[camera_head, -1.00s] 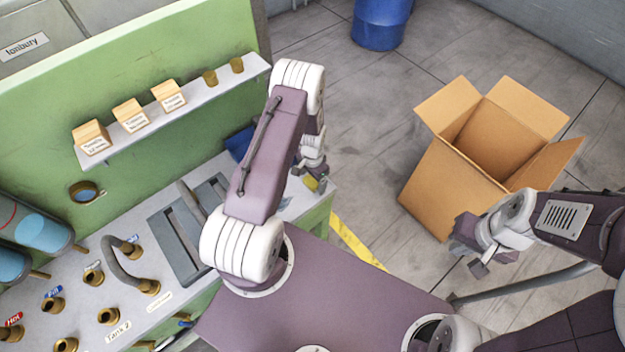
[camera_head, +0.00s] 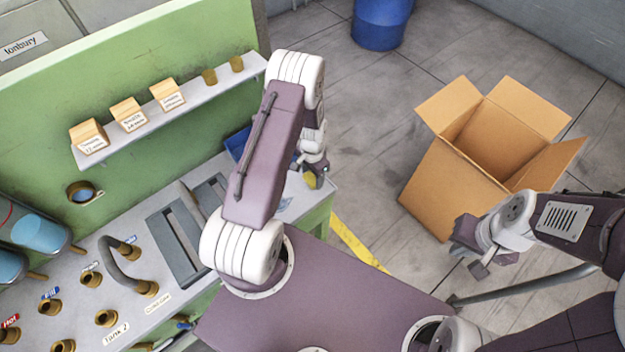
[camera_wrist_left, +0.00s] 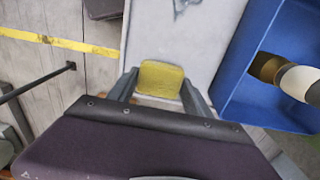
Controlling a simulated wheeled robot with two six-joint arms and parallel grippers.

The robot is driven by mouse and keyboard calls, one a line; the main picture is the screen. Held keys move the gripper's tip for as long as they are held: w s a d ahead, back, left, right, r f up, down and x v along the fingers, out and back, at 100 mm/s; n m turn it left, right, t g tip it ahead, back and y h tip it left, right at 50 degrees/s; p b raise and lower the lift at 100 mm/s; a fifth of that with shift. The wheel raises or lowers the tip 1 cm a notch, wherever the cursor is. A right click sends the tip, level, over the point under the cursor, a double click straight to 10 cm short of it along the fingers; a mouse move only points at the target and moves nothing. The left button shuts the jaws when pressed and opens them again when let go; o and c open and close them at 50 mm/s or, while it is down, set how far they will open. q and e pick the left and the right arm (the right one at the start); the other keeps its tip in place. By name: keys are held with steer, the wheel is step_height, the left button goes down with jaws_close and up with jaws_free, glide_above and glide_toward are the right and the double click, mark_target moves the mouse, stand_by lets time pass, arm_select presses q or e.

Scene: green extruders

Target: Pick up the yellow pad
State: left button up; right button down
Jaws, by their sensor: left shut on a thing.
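The yellow pad (camera_wrist_left: 160,79) is between the two fingers of my left gripper (camera_wrist_left: 158,90) in the left wrist view, with a finger against each side. In the head view the pad (camera_head: 310,180) shows as a small yellow patch at the tip of my left gripper (camera_head: 314,172), near the right end of the machine's grey top. My left gripper is shut on the pad. My right gripper (camera_head: 470,250) is empty, beside the cardboard box; how far its fingers are apart is hard to tell.
A blue bin (camera_wrist_left: 270,60) with a brass-and-white piece in it lies right of the pad in the wrist view. An open cardboard box (camera_head: 450,185) stands on the floor. A shelf (camera_head: 190,110) with small boxes runs along the green panel. Brass fittings (camera_head: 107,318) stick up at left.

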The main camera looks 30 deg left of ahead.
arm_select(q)
steer(key=shift+r+b, duration=0.4)
steer(key=shift+r, duration=0.35)
steer(key=w+d+r+b, duration=0.1)
steer(key=d+r, duration=0.2)
steer(key=d, duration=0.2)
steer(key=d+r+b, duration=0.2)
steer(key=d+r, duration=0.2)
steer(key=d, duration=0.2)
steer(key=shift+w+d+b, duration=0.3)
steer(key=shift+w, duration=0.05)
